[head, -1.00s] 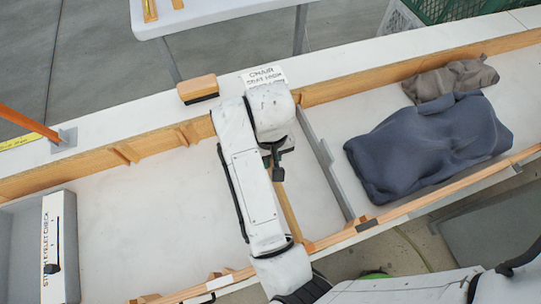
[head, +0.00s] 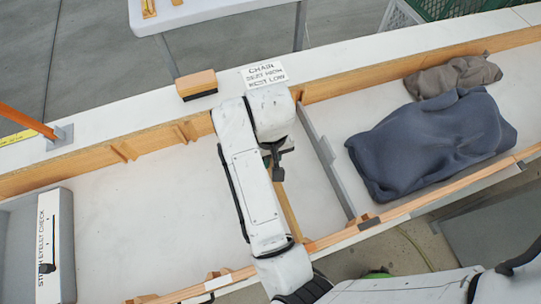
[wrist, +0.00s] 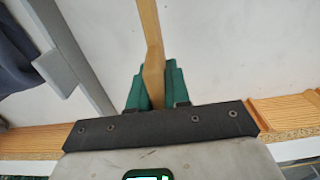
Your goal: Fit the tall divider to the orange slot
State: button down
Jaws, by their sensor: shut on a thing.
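A long thin wooden divider (head: 288,210) shows beside my arm in the head view, running across the white trough toward its near rail. In the wrist view the divider (wrist: 150,40) runs away from between my green fingers. My gripper (wrist: 152,88) is shut on it. In the head view my arm hides most of the gripper and part of the divider. Wooden cleats stand in pairs on the far rail (head: 183,132) and near rail (head: 215,275). I cannot tell which is the orange slot. Whether the divider touches a cleat or the trough floor is unclear.
A grey divider (head: 325,160) crosses the trough to the right, with a dark blue cloth heap (head: 430,145) beyond it. A white eyelet-check box (head: 53,245) stands at left. A brush (head: 197,85) and sign (head: 264,73) sit on the far ledge. The left trough floor is clear.

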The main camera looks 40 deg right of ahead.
jog(key=shift+f+b, duration=1.95)
jog(key=shift+f, duration=0.3)
dwell(0.3)
jog(key=c, duration=1)
grip_release()
jog(key=shift+r, duration=0.1)
jog(key=shift+r+p, duration=2.05)
jog(key=shift+r, duration=0.45)
